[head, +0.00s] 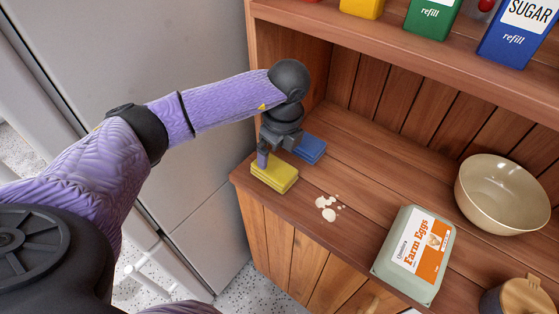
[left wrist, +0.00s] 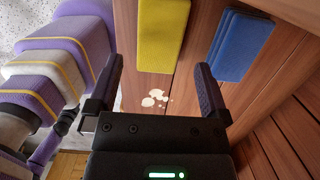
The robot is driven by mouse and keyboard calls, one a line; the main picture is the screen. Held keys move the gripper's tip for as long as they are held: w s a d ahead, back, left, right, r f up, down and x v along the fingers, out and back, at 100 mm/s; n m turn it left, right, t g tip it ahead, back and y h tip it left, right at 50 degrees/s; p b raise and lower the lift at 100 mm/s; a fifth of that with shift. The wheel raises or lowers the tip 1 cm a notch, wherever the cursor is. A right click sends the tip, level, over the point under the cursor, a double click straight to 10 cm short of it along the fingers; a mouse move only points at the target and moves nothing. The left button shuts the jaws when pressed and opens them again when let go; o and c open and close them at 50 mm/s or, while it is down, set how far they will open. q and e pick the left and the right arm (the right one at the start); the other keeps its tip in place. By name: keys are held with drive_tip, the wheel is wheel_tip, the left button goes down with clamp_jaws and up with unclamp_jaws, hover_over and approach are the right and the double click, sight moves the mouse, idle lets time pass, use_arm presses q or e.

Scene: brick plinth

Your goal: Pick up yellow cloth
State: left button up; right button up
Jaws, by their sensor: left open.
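The yellow cloth (head: 275,174) is a folded pad lying on the wooden counter near its left front corner. In the left wrist view the yellow cloth (left wrist: 163,35) shows at the top, beyond the fingertips and between their lines. My left gripper (head: 268,152) is just above and behind the cloth in the head view; in the left wrist view its fingers (left wrist: 158,68) are spread apart with nothing between them. A blue folded cloth (head: 310,148) lies behind the yellow one, also at upper right in the left wrist view (left wrist: 241,44). My right gripper is not seen.
A white spill (head: 326,207) lies on the counter (head: 350,160) right of the yellow cloth. An egg carton (head: 412,250), a cream bowl (head: 503,190) and a lidded jar (head: 518,297) stand further right. A shelf (head: 400,50) with boxes overhangs the back. A grey fridge (head: 150,90) is at left.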

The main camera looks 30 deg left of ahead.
sight(274, 167)
use_arm(q)
drive_tip(key=f+b, duration=0.1)
drive_tip(key=f, duration=0.1)
drive_tip(key=f+b, duration=0.1)
drive_tip(key=f, duration=0.3)
drive_tip(key=shift+a+b, duration=0.3)
drive_tip(key=shift+b, duration=0.1)
drive_tip(key=shift+r, duration=0.1)
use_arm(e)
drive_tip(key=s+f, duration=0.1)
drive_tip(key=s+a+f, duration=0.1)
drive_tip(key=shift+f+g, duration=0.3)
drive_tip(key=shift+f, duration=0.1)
